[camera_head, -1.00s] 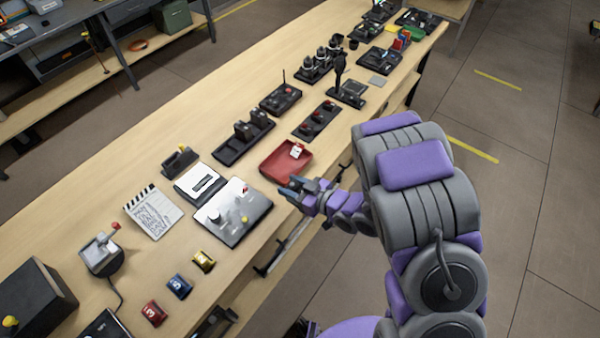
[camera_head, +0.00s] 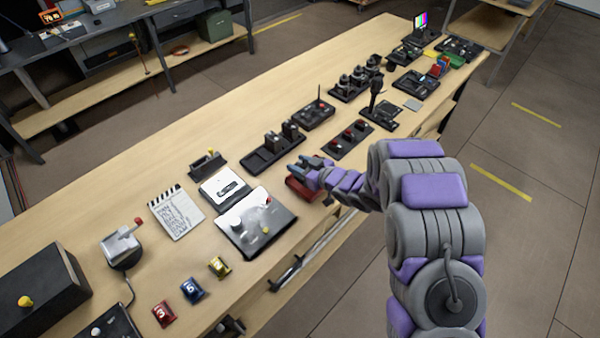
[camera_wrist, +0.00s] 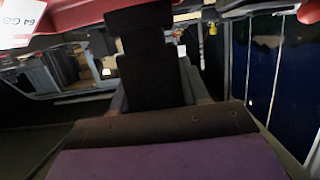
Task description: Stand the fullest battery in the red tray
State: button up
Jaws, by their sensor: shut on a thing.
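The red tray (camera_head: 302,189) is at the bench's near edge in the head view, mostly covered by my gripper (camera_head: 306,166). My gripper is over the tray and shut on a dark block (camera_wrist: 145,65), which looks like a battery. Its charge marks do not show, and I cannot tell whether it touches the tray.
A white control panel (camera_head: 240,232) lies left of the tray, with a notepad (camera_head: 177,212) beyond it. A black three-knob box (camera_head: 347,141) and a radio-like box (camera_head: 314,114) are to the right and behind. Bare wood lies along the far side.

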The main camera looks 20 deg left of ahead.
notch_tip(320, 180, down, 4)
jog(key=shift+r+b, duration=0.15)
jog(key=shift+b, duration=0.35)
jog(key=o, duration=1.3)
jog(key=shift+c, duration=0.2)
jog(key=p+v, duration=0.1)
jog(key=v, duration=1.1)
jog(key=shift+s+r, duration=0.1)
